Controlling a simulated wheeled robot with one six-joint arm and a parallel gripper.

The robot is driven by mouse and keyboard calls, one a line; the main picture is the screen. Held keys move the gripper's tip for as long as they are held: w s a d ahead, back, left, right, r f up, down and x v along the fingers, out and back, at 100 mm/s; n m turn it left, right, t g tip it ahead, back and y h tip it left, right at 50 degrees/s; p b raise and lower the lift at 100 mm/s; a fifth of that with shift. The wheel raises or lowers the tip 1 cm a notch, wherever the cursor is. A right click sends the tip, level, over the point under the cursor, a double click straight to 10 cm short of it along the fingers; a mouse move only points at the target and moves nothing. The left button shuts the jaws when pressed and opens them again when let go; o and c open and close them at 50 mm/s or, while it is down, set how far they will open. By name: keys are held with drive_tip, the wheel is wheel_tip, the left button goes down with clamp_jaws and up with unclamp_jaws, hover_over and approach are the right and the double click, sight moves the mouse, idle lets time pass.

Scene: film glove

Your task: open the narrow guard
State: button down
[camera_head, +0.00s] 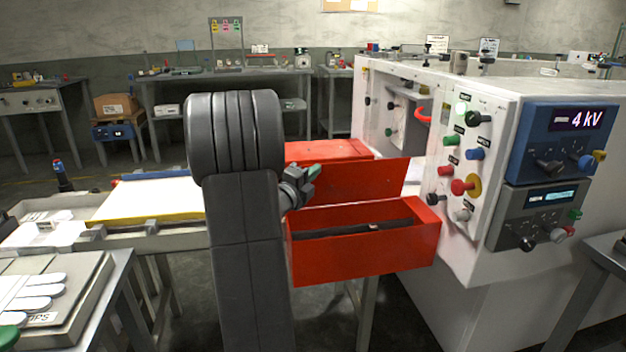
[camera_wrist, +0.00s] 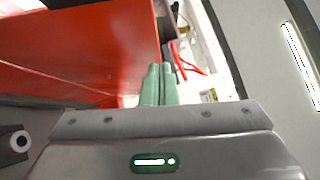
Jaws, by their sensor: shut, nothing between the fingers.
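Red guard parts stand at the left side of the white machine. A flat red cover (camera_head: 325,150) lies at the back, an upright red panel (camera_head: 375,183) stands before it, and a red trough-like part (camera_head: 365,258) with an open top is in front. I cannot tell for sure which is the narrow guard. My gripper (camera_head: 313,171) is shut and empty, just left of the upright panel; my arm hides the parts' left ends. In the wrist view, the green fingers of my gripper (camera_wrist: 160,84) are together, beside a large red panel (camera_wrist: 80,50). Contact cannot be told.
The white machine (camera_head: 500,90) at the right carries coloured knobs, a red handle (camera_head: 422,114) and a blue "4 kV" panel (camera_head: 560,140). A conveyor-like table (camera_head: 150,216) is at the left. A grey table (camera_head: 605,252) edges in at the right.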

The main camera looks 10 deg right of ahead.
drive_tip(key=shift+w+r, duration=0.1)
idle(0.3)
drive_tip(key=w+p, duration=0.1)
drive_tip(key=p, duration=0.2)
drive_tip(key=w+r+n+g+y+p, duration=0.1)
drive_tip(key=p, duration=0.1)
drive_tip(key=w+n+p, duration=0.1)
drive_tip(key=w+p, duration=0.1)
drive_tip(key=p, duration=0.1)
drive_tip(key=shift+r+y+p, duration=0.3)
drive_tip(key=shift+r+y, duration=0.05)
drive_tip(key=shift+y, duration=0.05)
drive_tip(key=shift+w+a+f+n+g+p, duration=0.1)
drive_tip(key=shift+w+f+n+g+p, duration=0.15)
drive_tip(key=shift+w+n+g+p, duration=0.4)
drive_tip(key=shift+s+m+t, duration=0.1)
drive_tip(key=shift+m+t, duration=0.15)
